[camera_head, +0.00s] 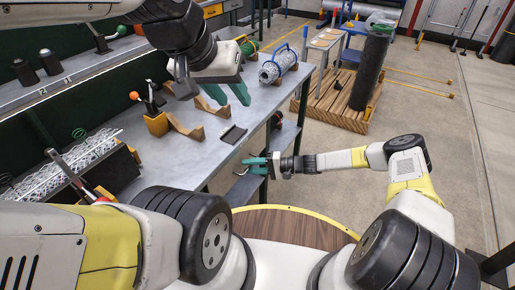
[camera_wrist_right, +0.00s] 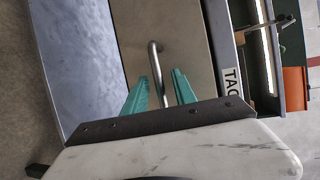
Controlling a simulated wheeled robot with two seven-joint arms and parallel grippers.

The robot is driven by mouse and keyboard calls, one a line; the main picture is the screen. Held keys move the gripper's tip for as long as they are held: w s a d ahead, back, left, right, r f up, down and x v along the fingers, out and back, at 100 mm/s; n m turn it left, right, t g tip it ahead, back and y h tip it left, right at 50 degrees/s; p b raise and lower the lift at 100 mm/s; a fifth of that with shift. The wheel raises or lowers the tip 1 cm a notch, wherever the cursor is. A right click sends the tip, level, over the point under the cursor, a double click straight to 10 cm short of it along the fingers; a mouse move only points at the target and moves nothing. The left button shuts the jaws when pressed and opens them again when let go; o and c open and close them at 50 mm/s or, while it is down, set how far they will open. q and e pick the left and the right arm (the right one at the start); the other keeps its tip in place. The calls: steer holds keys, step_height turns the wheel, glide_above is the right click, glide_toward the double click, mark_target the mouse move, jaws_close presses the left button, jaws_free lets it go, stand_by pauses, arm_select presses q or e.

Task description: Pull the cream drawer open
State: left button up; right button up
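The cream drawer front (camera_wrist_right: 190,32) fills the middle of the right wrist view, with a bent silver bar handle (camera_wrist_right: 156,58) on it. My right gripper (camera_wrist_right: 160,88) is open; its two teal fingers lie on either side of the handle, with gaps showing. I cannot tell how deep the handle sits between them. My left gripper (camera_head: 230,93) is open and empty above the bench top.
A crate of chainlink (camera_head: 85,165) is at left. A label (camera_wrist_right: 231,84) and an orange box (camera_wrist_right: 294,88) are right of the drawer. Open floor lies right.

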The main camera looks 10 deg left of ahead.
jaws_close()
stand_by(1.4)
